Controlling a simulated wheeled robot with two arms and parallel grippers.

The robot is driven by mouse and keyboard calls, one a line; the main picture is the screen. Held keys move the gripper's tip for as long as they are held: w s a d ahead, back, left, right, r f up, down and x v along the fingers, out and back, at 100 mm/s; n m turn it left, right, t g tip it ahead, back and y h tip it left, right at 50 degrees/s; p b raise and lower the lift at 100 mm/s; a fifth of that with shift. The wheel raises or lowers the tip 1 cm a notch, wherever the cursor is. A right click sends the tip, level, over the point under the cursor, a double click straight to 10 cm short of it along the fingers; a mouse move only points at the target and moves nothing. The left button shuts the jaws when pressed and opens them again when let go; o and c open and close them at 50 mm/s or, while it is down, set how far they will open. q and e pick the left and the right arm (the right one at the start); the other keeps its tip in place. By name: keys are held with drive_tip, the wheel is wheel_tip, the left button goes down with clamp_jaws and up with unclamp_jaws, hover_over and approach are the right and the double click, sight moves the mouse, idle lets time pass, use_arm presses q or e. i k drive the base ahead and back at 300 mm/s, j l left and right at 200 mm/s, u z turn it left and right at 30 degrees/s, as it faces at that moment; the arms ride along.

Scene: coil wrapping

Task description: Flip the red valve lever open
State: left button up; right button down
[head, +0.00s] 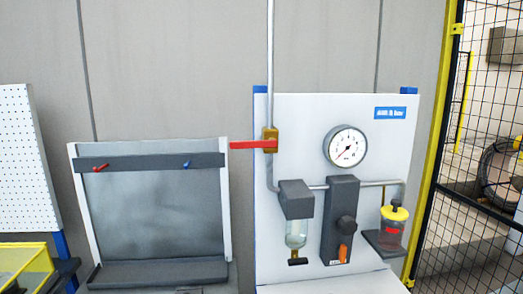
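The red valve lever (252,145) sticks out to the left from a brass valve body (270,140). It lies about level, across the upright grey pipe (271,70). The valve sits near the left edge of a white panel (300,115). Neither of my grippers shows in the head view, and nothing touches the lever.
A round pressure gauge (346,146) is on the panel right of the valve. Below are a filter bowl (296,232), a dark regulator block (341,205) and a yellow-capped jar (395,225). A grey rack (155,215) stands left. A mesh fence (480,130) stands right.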

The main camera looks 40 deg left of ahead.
sight(271, 143)
drive_tip(key=u, duration=1.2)
